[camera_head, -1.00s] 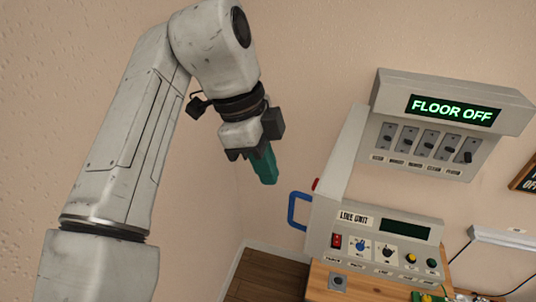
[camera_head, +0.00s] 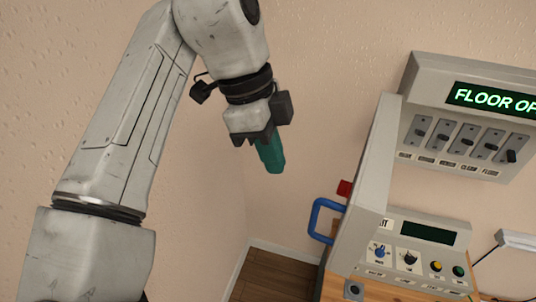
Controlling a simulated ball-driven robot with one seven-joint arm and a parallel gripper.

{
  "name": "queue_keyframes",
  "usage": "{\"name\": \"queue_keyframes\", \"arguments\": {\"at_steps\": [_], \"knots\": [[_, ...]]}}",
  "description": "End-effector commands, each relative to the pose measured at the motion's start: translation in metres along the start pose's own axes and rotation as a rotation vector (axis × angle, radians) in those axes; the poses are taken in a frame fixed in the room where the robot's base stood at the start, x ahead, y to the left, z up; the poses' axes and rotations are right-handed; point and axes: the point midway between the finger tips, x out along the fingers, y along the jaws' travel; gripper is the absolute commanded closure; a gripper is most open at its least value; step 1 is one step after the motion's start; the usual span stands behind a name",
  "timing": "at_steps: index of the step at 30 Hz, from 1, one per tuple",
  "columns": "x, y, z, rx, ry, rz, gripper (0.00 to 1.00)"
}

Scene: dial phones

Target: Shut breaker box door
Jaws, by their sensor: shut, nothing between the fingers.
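The grey breaker box (camera_head: 470,77) is on the wall at the right, with a lit sign reading "FLOOR O", cut off by the picture edge, and a row of switches (camera_head: 470,137). Its door (camera_head: 368,195) stands open at the box's left side, swung out from the wall and seen nearly edge-on. A blue handle (camera_head: 316,215) sticks out from the door's left face. My gripper (camera_head: 271,168), with teal fingers, is shut and empty. It hangs pointing down, left of and above the handle in the picture, apart from the door.
A grey control unit (camera_head: 425,255) with knobs and a dark display stands on a wooden table (camera_head: 385,293), partly hidden by the door. A red part (camera_head: 344,187) shows beside the door. Bare wall and dark floor (camera_head: 272,280) lie left of the door.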

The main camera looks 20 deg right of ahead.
Motion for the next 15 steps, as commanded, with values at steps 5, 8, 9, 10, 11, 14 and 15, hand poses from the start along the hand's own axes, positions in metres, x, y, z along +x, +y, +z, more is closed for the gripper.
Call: {"name": "queue_keyframes", "arguments": {"at_steps": [5, 8, 9, 10, 11, 14, 15], "knots": [[0.026, 0.0, 0.002, 0.0, -0.001, -0.001, 1.0], [0.038, 0.0, 0.002, 0.0, -0.002, 0.0, 1.0], [0.043, 0.0, 0.002, 0.001, -0.003, 0.0, 1.0], [0.047, 0.0, 0.002, 0.001, -0.002, 0.001, 1.0], [0.051, 0.0, 0.002, 0.001, -0.002, 0.001, 1.0], [0.058, 0.0, -0.008, 0.004, -0.004, 0.0, 1.0], [0.06, 0.0, -0.013, 0.003, -0.003, 0.001, 1.0]]}}
